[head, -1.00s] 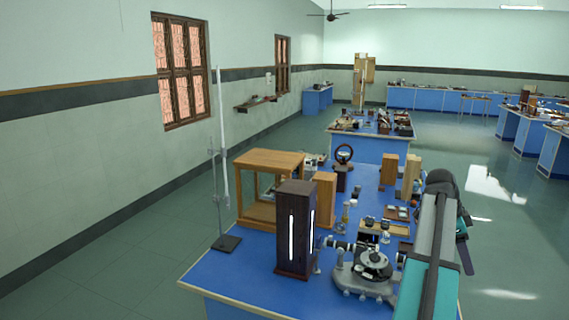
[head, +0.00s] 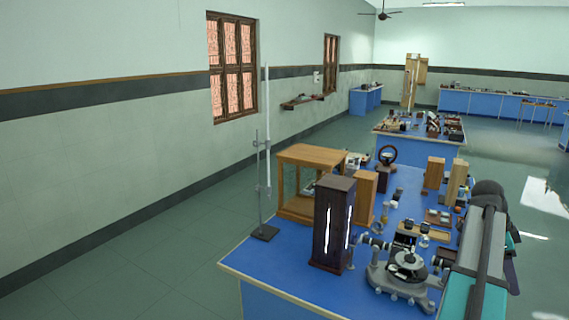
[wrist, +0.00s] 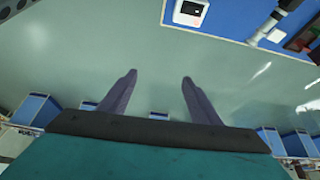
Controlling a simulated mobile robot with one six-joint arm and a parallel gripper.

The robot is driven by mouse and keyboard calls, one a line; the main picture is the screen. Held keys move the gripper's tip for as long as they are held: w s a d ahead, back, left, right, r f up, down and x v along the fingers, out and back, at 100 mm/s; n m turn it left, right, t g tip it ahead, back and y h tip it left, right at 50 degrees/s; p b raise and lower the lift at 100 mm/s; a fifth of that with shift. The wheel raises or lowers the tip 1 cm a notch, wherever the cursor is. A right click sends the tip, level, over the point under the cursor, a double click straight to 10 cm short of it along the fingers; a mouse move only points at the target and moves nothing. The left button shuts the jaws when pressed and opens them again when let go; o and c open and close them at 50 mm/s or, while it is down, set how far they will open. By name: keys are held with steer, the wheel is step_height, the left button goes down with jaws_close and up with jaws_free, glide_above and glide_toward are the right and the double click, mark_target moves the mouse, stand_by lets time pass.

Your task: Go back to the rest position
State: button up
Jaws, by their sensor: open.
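My gripper (wrist: 158,79) shows in the wrist view with its two dark fingers spread apart and nothing between them. Beyond the fingers is the grey-green floor. In the head view my teal and black arm reaches over the right side of the near blue bench (head: 235,262), and its fingers are hidden there. The spectrometer (head: 405,268) stands on this bench, just left of my arm. A dark wooden lamp box (head: 333,225) with bright slits stands beside it.
A wood-framed case (head: 297,205) and a retort stand (head: 264,232) stand on the bench's left. Small wooden blocks and instruments crowd its middle. More blue benches (head: 415,145) stand behind. The floor (head: 150,260) on the left is clear.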

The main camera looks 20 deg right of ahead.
steer(key=w+a+f+n+b, duration=0.2)
steer(key=w+a+f, duration=0.3)
steer(key=a+f, duration=0.3)
steer(key=w+a+f+n+b, duration=0.1)
steer(key=w+a+f+n, duration=0.1)
steer(key=w+a+f, duration=0.6)
steer(key=w+a+f+n+b, duration=0.1)
steer(key=w+a+f+b, duration=0.2)
steer(key=f, duration=0.9)
steer(key=a+f+n+g+y+b, duration=0.15)
steer(key=a+f+n, duration=0.45)
steer(key=a+f, duration=1.35)
steer(key=s+a+f+n+y+b, duration=0.1)
steer(key=s+a+f+n+b, duration=0.1)
steer(key=s+a+f+n, duration=0.6)
steer(key=s+a+f+n+y+b, duration=0.1)
steer(key=s+a+f+n, duration=0.7)
steer(key=a, duration=0.8)
steer(key=s+f+b, duration=0.1)
steer(key=s+f, duration=0.2)
steer(key=f, duration=0.1)
steer(key=shift+s+f+n, duration=0.15)
steer(key=shift+f+n, duration=0.1)
steer(key=shift+n, duration=0.15)
